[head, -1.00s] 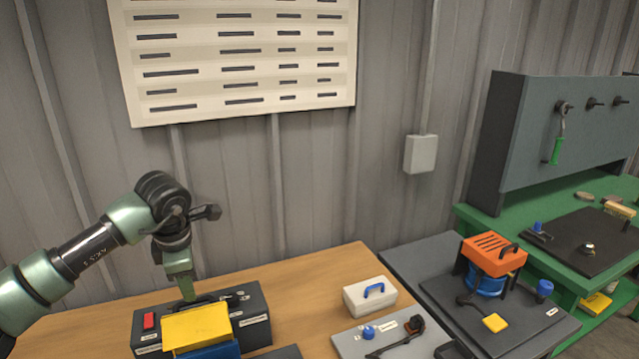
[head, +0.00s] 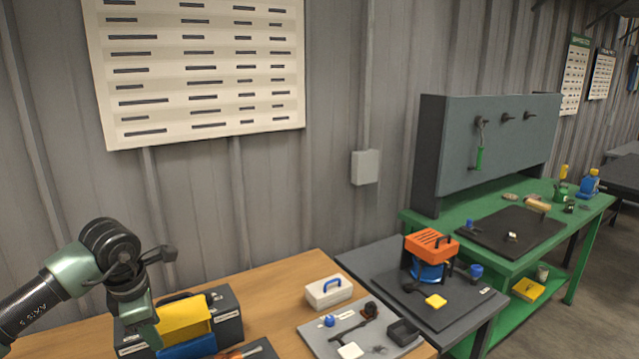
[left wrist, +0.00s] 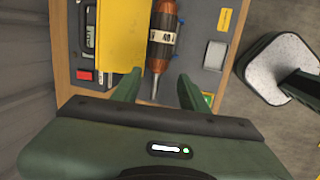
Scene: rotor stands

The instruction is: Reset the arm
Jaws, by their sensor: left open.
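My left gripper (head: 146,335) shows at the lower left of the head view, in front of the left part of a dark case (head: 228,322). In the left wrist view its two fingers (left wrist: 157,92) are spread apart with nothing held between them. Beyond them lies a brown-orange tool with a white label and a thin metal tip (left wrist: 163,42). A yellow box (left wrist: 105,38) is left of that tool; a yellow box also shows beside the case in the head view (head: 184,318). My right gripper is not in view.
A white box with a blue handle (head: 329,292) stands on the wooden table (head: 270,295). A grey tray (head: 320,335) holds small parts. An orange-topped blue unit (head: 431,250) is on the grey table. A green bench (head: 560,215) stands right. The wrist view shows a stool (left wrist: 285,70).

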